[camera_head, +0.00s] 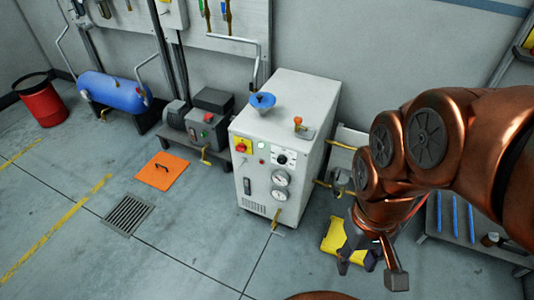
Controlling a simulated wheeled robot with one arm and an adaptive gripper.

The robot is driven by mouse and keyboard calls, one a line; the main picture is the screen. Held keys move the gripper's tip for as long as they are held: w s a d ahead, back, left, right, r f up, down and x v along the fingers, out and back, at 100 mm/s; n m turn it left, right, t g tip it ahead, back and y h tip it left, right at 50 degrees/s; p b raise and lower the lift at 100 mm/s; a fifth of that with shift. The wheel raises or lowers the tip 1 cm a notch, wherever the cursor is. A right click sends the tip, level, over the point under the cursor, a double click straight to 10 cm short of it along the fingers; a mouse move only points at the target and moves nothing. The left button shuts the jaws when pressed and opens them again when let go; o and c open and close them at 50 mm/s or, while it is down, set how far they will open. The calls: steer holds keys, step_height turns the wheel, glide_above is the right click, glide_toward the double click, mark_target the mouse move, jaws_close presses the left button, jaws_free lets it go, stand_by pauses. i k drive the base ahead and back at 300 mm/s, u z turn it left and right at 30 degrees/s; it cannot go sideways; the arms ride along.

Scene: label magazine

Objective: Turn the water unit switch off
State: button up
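The water unit is probably the white cabinet (255,165) in the middle, though I cannot read its labels. A red knob on a yellow plate (241,147) sits at the upper left of its front panel. A dark round knob (282,160) sits further right on the same panel. Which one is the switch, and how each is turned, is too small to tell. My gripper (372,274) hangs to the right of the cabinet, pointing down, apart from it. Its fingers are spread and nothing shows between them.
Two gauges (280,187) are on the cabinet front; a blue handwheel (262,100) and an orange-red valve (299,125) are on top. A yellow object (335,236) lies behind my gripper. An orange floor plate (163,172) and a drain grate (128,213) are left. Floor before the cabinet is clear.

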mark_target(241, 148)
steer(key=u, duration=0.55)
steer(key=k, duration=0.65)
steer(key=u, duration=0.95)
steer(key=i, duration=0.85)
steer(key=z, duration=0.05)
